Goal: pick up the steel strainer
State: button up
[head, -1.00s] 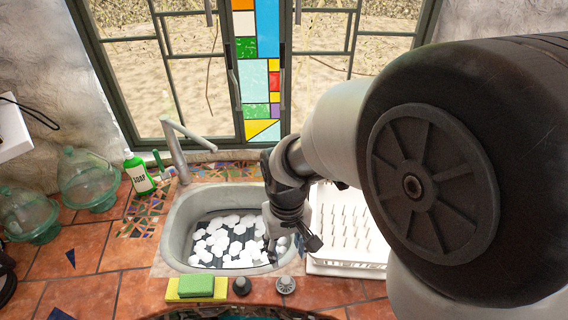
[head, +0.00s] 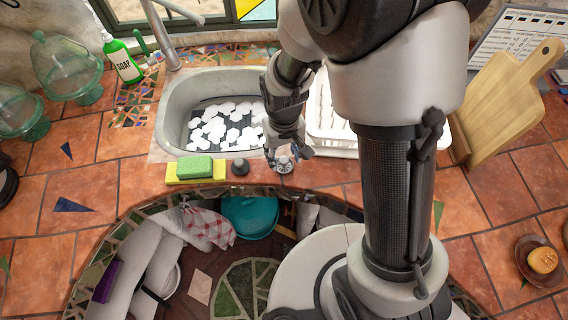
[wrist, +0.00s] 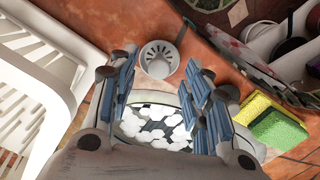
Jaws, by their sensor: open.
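The steel strainer (head: 284,166) is a small, round, slotted grey basket. It sits on the terracotta tile between the sink and the counter's front edge. In the wrist view the strainer (wrist: 159,60) shows almost whole, just beyond the fingertips and roughly between them. My gripper (head: 291,150) hangs at the strainer and partly covers its upper side in the head view. In the wrist view my gripper (wrist: 165,76) is open, with nothing between its blue-padded fingers. I cannot tell the exact height of the fingertips over the strainer.
A black stopper (head: 239,167) stands just left of the strainer. Further left is a green sponge (head: 195,167) on a yellow one (head: 177,178). The sink (head: 173,125) lies behind, and a white dish rack (head: 325,140) is close on the right. The counter's curved front edge is near.

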aim_at(284, 159)
notch_tip(284, 159, down, 3)
jog(key=shift+w+f+b, duration=0.1)
jog(key=shift+f+b, duration=0.1)
jog(key=shift+b, duration=0.2)
jog(key=shift+r, duration=0.1)
grip_shut()
